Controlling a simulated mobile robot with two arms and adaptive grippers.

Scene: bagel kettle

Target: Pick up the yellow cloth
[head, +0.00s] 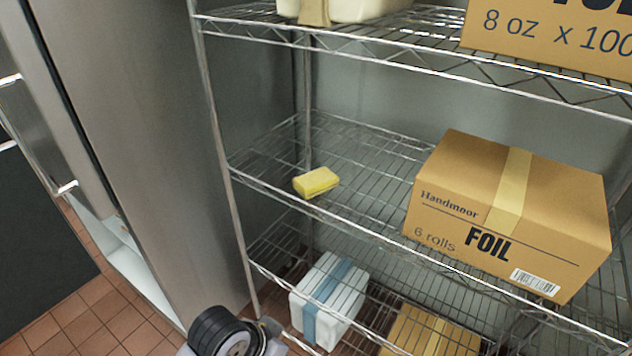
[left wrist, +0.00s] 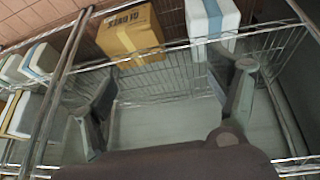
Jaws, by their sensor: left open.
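The yellow cloth (head: 316,182) is a small folded block lying near the front left of the middle wire shelf (head: 375,165). My left gripper shows in the left wrist view (left wrist: 170,82) with its two fingers spread wide and nothing between them. In the head view only a dark and grey part of my arm shows at the bottom, low in front of the rack and below the cloth. I cannot make out the cloth in the left wrist view. My right gripper is in neither view.
A cardboard foil box (head: 510,215) stands right of the cloth on the same shelf, with a gap between. A white box with a blue band (head: 328,300) and another carton (head: 425,332) sit below. A metal cabinet side (head: 150,120) stands left of the rack.

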